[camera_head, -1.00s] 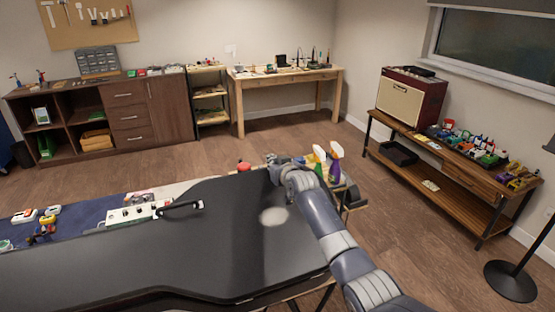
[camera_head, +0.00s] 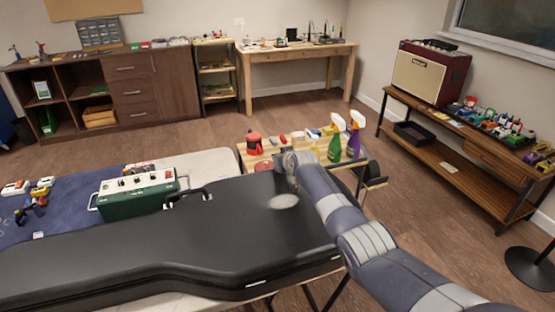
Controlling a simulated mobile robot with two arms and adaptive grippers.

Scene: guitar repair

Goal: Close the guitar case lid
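The black guitar case (camera_head: 200,245) lies across the worktable. Its lid looks lowered, flat or nearly flat on the base; I cannot tell whether a small gap remains. Pale latch-like parts show along its near edge. A black handle (camera_head: 187,196) is at its far side. My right gripper (camera_head: 287,172) is at the far right part of the lid, over or against its edge. Its fingers are mostly hidden by my wrist, so I cannot tell whether they are open. My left gripper is not in view.
A green box with a white top (camera_head: 138,195) stands behind the case. Green (camera_head: 335,140) and purple (camera_head: 354,138) spray bottles and a red-and-black item (camera_head: 254,143) stand on a wooden surface just beyond my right gripper. A side bench (camera_head: 440,150) with an amplifier is at the right.

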